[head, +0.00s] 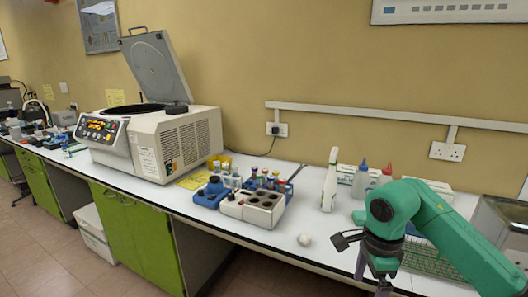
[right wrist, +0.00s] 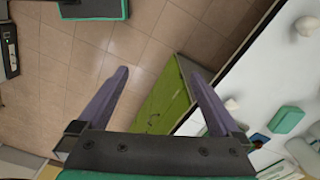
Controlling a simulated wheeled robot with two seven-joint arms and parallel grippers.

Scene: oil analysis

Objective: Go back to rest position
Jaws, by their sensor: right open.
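My right gripper (head: 372,274) is at the end of the green arm at the right of the head view, over the front edge of the bench. Its purple fingers point down. In the right wrist view the gripper (right wrist: 158,82) is open, with its two fingers wide apart and nothing between them. Floor tiles and a green cabinet front show beyond the fingers. My left gripper is in neither view.
The white bench (head: 300,215) carries a centrifuge (head: 180,140) with its lid up, a tube rack (head: 253,208), a spray bottle (head: 329,180) and a small white ball-like object (head: 305,240). A wire basket (head: 435,262) is behind my right arm. The tiled floor (head: 50,255) in front is clear.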

